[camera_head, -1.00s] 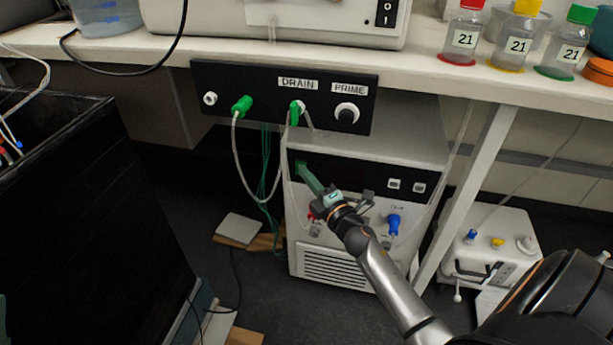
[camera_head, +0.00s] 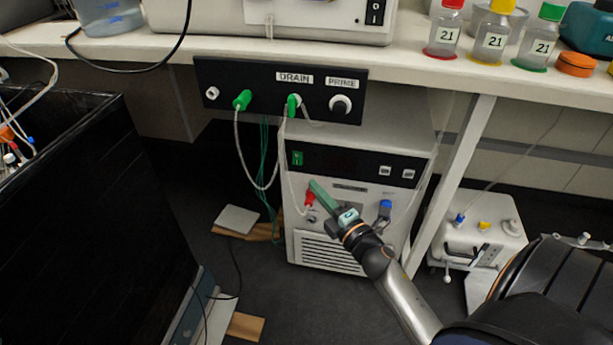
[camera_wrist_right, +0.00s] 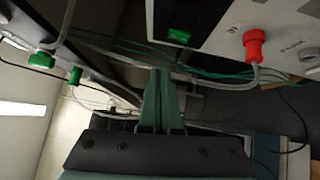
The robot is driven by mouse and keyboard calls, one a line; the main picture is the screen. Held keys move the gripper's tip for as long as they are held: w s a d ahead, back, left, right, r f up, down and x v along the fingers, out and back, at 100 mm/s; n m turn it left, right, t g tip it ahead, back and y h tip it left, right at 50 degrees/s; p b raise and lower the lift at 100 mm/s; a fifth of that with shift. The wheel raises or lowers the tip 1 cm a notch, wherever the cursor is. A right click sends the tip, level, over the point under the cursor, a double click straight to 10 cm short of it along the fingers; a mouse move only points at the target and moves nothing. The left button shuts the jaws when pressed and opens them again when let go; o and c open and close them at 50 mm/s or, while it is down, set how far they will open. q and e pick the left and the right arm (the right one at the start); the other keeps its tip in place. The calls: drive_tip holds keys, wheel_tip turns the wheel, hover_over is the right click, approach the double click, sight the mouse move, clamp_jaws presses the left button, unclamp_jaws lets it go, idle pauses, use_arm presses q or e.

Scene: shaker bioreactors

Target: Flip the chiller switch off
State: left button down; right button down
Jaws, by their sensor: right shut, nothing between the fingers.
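The chiller (camera_head: 340,215) is a white box on the floor under the bench, with a black panel across its upper front. Its green rocker switch (camera_head: 297,158) sits at the left end of that panel. The switch also shows in the right wrist view (camera_wrist_right: 179,36), near the fingertips. My right gripper (camera_head: 313,185) is shut and empty, its green fingers just below and right of the switch, apart from it, in front of the chiller's white lower front. In the right wrist view the closed fingers (camera_wrist_right: 161,75) point toward the chiller. My left gripper is not in view.
A red connector (camera_head: 309,199) and a blue connector (camera_head: 385,209) are on the chiller's front near my right gripper. Above is the black drain and prime panel (camera_head: 320,108) with green connectors and hanging tubes. A bench leg (camera_head: 455,180) stands to the right.

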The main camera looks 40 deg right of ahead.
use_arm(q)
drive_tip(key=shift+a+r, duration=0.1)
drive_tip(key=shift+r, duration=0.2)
use_arm(e)
drive_tip(key=shift+s, duration=1.05)
